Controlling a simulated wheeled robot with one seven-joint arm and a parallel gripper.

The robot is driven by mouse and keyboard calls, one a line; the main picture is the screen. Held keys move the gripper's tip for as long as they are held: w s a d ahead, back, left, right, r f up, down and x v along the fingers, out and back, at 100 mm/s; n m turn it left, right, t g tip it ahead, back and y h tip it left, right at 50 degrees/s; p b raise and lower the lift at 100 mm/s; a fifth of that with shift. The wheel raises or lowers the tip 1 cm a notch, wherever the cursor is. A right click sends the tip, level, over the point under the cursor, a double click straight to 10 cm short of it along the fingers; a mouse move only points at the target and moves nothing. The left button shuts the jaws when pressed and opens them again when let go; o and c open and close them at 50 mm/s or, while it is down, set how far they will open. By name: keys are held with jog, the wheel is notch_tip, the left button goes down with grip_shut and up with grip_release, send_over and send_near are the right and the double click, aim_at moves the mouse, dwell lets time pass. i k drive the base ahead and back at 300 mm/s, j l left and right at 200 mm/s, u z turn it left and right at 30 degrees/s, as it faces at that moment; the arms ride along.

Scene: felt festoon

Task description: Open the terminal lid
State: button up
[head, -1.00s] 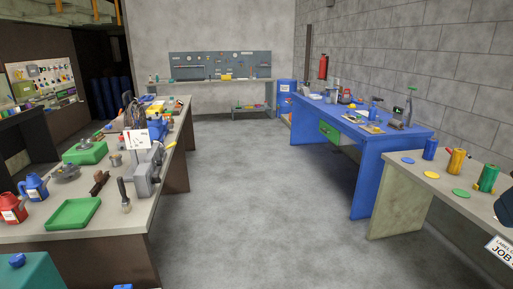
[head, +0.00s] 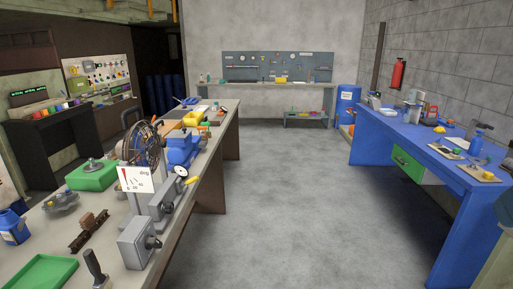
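No terminal lid can be made out for certain. A blue motor-like machine (head: 183,152) stands on the left workbench, behind the white dial sign. A grey box (head: 138,243) with a dark knob stands nearer on the same bench, with another grey unit (head: 163,200) just behind it. Whether any of these carries the terminal lid, I cannot tell at this size. My gripper is not in view.
The left workbench (head: 200,211) also holds a green tray (head: 40,272), a green box (head: 92,175) and a black fan (head: 143,145). A blue bench (head: 455,175) stands right. The grey floor (head: 290,210) between them is clear.

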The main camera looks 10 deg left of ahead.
aim_at(184, 133)
jog(key=i+l+u, duration=0.15)
jog(key=i, duration=1.6)
jog(key=i+u, duration=0.85)
jog(key=i+l+u, duration=0.15)
jog(key=i+u, duration=0.25)
jog(key=i+l+u, duration=0.1)
jog(key=u, duration=0.15)
jog(key=i+l+u, duration=0.15)
jog(key=u, duration=0.15)
jog(key=i, duration=0.1)
